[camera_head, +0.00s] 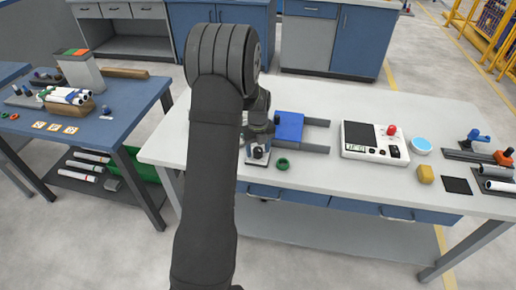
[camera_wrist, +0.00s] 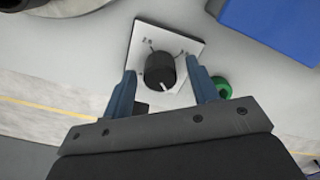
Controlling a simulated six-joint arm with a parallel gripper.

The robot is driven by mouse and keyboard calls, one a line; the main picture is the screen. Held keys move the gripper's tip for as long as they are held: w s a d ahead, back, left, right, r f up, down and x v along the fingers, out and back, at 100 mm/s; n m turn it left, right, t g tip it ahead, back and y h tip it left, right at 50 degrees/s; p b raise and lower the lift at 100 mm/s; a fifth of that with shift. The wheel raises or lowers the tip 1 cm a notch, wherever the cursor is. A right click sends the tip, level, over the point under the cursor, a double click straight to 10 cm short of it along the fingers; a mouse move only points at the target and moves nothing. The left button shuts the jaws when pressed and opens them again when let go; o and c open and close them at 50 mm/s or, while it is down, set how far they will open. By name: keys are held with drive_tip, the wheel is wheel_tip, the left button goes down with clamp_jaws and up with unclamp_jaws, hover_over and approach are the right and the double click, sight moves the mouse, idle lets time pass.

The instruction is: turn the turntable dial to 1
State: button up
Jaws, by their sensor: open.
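The dial is a black round knob (camera_wrist: 159,71) on a white square plate (camera_wrist: 148,33) with small dark marks near its edge. I cannot read the marks surely, nor which one the knob points at. My gripper (camera_wrist: 161,80) is open, with one blue finger on the left and one on the right of the knob. I cannot tell whether the fingers touch it or how high they are. In the head view the plate (camera_head: 243,160) lies near the table's front edge, partly hidden by my arm.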

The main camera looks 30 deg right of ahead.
drive_tip(key=c, duration=1)
